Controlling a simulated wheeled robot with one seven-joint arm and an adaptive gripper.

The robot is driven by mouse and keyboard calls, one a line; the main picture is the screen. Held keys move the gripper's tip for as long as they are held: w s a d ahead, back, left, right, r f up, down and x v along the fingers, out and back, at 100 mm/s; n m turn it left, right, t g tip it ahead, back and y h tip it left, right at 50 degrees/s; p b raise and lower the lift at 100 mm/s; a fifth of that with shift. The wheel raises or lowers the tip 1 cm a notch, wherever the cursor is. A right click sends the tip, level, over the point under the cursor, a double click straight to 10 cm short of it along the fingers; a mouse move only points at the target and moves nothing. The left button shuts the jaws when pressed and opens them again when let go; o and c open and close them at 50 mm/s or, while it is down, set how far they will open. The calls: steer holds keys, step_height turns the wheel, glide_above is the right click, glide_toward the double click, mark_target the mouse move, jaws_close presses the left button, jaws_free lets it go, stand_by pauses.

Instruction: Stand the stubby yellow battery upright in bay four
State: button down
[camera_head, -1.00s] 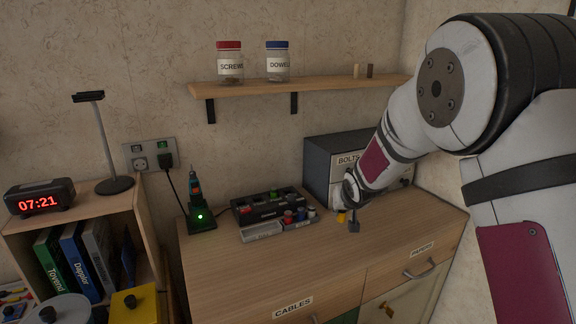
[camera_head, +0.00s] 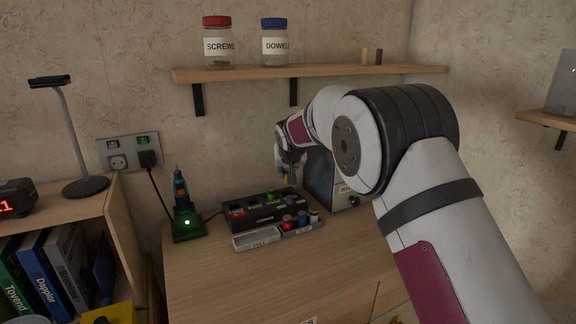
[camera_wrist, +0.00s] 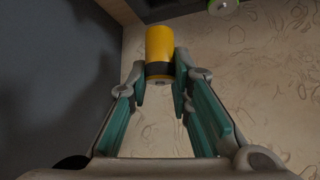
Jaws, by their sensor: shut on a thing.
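My gripper (camera_wrist: 159,88) is shut on the stubby yellow battery (camera_wrist: 160,45), which has a dark band near the end between the fingertips. In the head view the battery (camera_head: 285,179) is a small yellow patch under my gripper (camera_head: 288,172), in the air by the back right end of the black charger (camera_head: 246,219). The charger has a row of bays; a green battery (camera_head: 270,197) stands in one of them. The bay numbers are too small to read.
The grey bolts cabinet (camera_head: 318,180) is close on the right, with a shelf (camera_head: 236,74) above. The front worktop is clear.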

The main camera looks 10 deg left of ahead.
steer(key=shift+f+b, duration=0.3)
steer(key=shift+f, duration=2)
steer(key=shift+f+b, duration=0.3)
steer(key=shift+f, duration=0.3)
